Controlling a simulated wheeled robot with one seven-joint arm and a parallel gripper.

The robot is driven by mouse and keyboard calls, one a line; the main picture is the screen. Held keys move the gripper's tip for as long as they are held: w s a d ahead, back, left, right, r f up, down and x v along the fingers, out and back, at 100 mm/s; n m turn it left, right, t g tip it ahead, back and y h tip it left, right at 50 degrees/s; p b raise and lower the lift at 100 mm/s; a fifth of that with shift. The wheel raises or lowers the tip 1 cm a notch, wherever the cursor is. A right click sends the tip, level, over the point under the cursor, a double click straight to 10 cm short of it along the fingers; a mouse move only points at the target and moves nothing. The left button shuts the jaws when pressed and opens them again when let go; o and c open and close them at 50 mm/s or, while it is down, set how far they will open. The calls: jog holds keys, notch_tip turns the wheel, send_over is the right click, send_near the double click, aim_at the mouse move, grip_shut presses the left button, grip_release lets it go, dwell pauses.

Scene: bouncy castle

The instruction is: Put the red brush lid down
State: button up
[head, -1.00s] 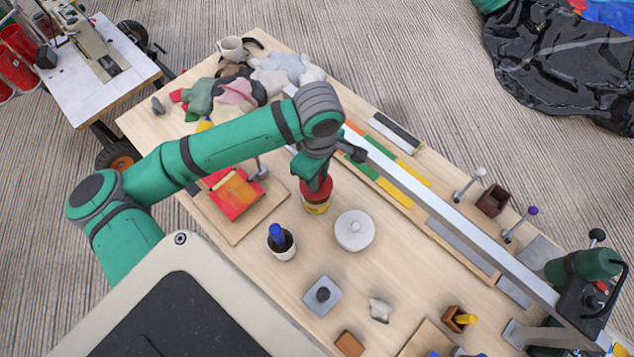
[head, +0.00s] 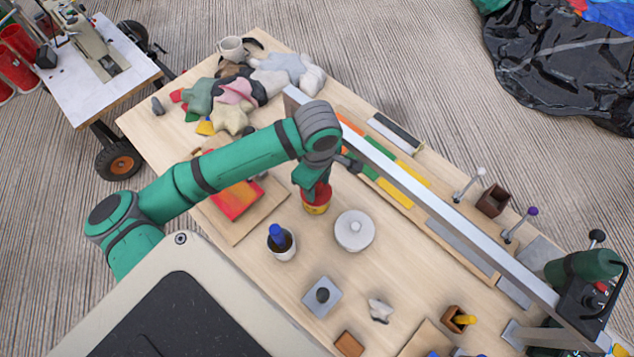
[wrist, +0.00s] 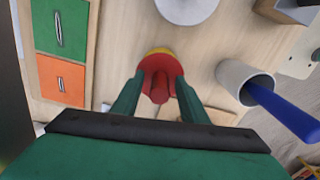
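The red brush lid (wrist: 160,66) has a round body and a knob that points up toward the wrist camera. In the head view the lid (head: 322,193) sits right over a small yellow pot (head: 316,209). A yellow rim also shows behind the lid in the wrist view. My gripper (wrist: 160,80) points down with one finger on each side of the lid and appears shut on it. Its tips hide the lid's sides, and I cannot tell whether the lid rests fully on the pot.
A white round lidded dish (head: 354,231) stands just right of the pot. A white cup with a blue-handled tool (head: 281,241) stands in front. A red-orange painted piece (head: 236,198) lies on a board to the left. A long metal rail (head: 420,192) runs behind.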

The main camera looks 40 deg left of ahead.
notch_tip(320, 180, up, 12)
jog(key=shift+r, duration=0.15)
dwell(0.7)
dwell(0.5)
